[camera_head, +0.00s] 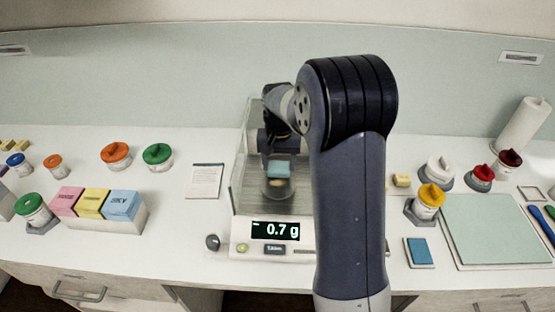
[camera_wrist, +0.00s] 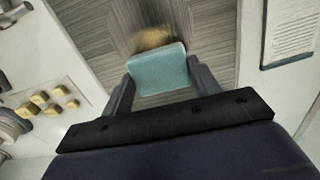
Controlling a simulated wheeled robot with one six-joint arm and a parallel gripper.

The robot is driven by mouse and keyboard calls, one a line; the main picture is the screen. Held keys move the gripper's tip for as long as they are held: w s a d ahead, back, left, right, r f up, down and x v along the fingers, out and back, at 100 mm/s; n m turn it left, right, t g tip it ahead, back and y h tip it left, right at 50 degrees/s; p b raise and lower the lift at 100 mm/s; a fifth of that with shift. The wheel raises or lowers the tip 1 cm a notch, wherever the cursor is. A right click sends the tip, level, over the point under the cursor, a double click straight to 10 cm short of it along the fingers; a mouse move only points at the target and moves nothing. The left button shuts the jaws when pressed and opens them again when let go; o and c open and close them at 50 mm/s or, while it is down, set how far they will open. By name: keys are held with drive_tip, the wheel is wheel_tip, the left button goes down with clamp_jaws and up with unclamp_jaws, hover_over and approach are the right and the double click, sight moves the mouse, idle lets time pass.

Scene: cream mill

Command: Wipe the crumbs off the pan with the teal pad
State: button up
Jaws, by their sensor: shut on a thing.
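The balance (camera_head: 245,232) stands in the middle of the counter, and its display reads 0.7 g. My gripper (camera_wrist: 160,78) is shut on the teal pad (camera_wrist: 158,66), one finger on each side. In the head view the pad (camera_head: 279,170) is over the pan. I cannot tell whether it touches the pan or crumbs.
Clear walls (camera_head: 238,172) stand close around the pan. Left are lidded jars (camera_head: 116,154), coloured boxes (camera_head: 93,202) and a card (camera_head: 205,181). Right are more jars (camera_head: 430,201), a blue pad (camera_head: 420,251) and a pale green mat (camera_head: 490,229). My arm hides the balance's right side.

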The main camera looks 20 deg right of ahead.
drive_tip(key=r, duration=0.1)
drive_tip(key=r+p, duration=0.1)
drive_tip(key=shift+s+a+r, duration=0.1)
drive_tip(key=shift+s+r, duration=0.2)
drive_tip(key=shift+w+r+p, duration=0.15)
drive_tip(key=shift+r+p, duration=0.4)
drive_tip(key=shift+r, duration=0.1)
drive_tip(key=shift+r+p, duration=1)
drive_tip(key=shift+r, duration=0.5)
